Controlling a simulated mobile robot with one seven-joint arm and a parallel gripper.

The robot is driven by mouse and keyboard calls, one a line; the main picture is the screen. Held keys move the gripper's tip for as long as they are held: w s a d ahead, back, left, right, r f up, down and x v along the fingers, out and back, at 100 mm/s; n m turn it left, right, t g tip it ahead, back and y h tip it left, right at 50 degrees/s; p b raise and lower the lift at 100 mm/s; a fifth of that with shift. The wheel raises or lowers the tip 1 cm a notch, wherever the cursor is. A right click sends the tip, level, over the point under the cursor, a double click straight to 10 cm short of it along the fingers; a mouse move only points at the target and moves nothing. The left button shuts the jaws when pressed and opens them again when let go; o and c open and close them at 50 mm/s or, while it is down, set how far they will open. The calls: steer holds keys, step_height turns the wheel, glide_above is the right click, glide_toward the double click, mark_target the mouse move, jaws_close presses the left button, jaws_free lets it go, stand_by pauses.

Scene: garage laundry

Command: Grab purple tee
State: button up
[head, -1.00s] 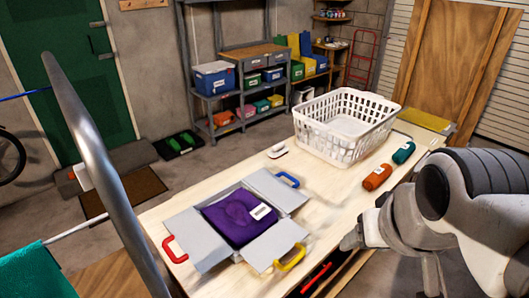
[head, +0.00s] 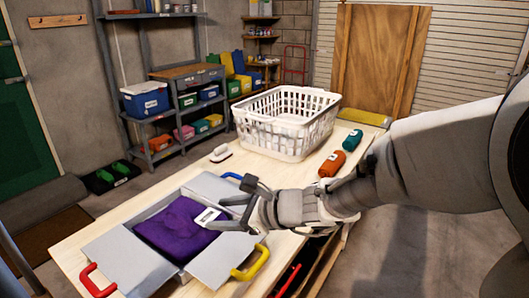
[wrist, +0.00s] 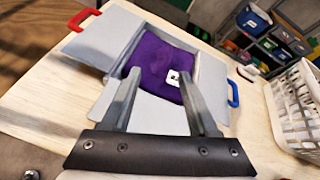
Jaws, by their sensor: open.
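The purple tee (head: 172,229) lies folded with a white label on top, in the middle of a grey folding board (head: 122,258) on the wooden table. The tee also shows in the wrist view (wrist: 160,68), beyond my fingertips. The board has red, yellow and blue handles, and its flaps lie spread outward. My gripper (head: 226,212) is open and empty, reaching in from the right over the board's right side. In the wrist view its fingers (wrist: 163,98) are spread, with the tee between and past them. I cannot tell its exact height above the tee.
A white laundry basket (head: 287,125) stands on the table behind the board. An orange roll (head: 332,164) and a teal roll (head: 352,139) lie to its right. A white brush-like item (head: 220,153) lies left of the basket. Shelves with bins (head: 170,100) stand against the wall.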

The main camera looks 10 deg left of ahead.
mark_target(182, 215)
steer(key=w+f+m, duration=0.1)
steer(key=w+a+f+m+b, duration=0.1)
steer(key=f, duration=0.1)
steer(key=w+f+m+t, duration=0.1)
steer(key=f+m, duration=0.1)
steer(key=shift+w+a+b, duration=0.1)
steer(key=shift+a+b, duration=0.25)
steer(key=shift+a, duration=0.05)
steer(key=shift+w+a+f+m, duration=0.2)
steer(key=shift+w+m, duration=0.05)
steer(key=shift+m, duration=0.05)
steer(key=b+x, duration=0.1)
steer(key=x, duration=0.4)
steer(key=b+x, duration=0.1)
steer(key=x, duration=0.5)
steer(key=b+x, duration=0.1)
steer(key=x, duration=0.5)
steer(key=shift+a+r, duration=0.1)
steer(key=shift+r, duration=0.2)
steer(key=shift+y, duration=0.3)
steer(key=shift+c, duration=0.2)
jaws_close()
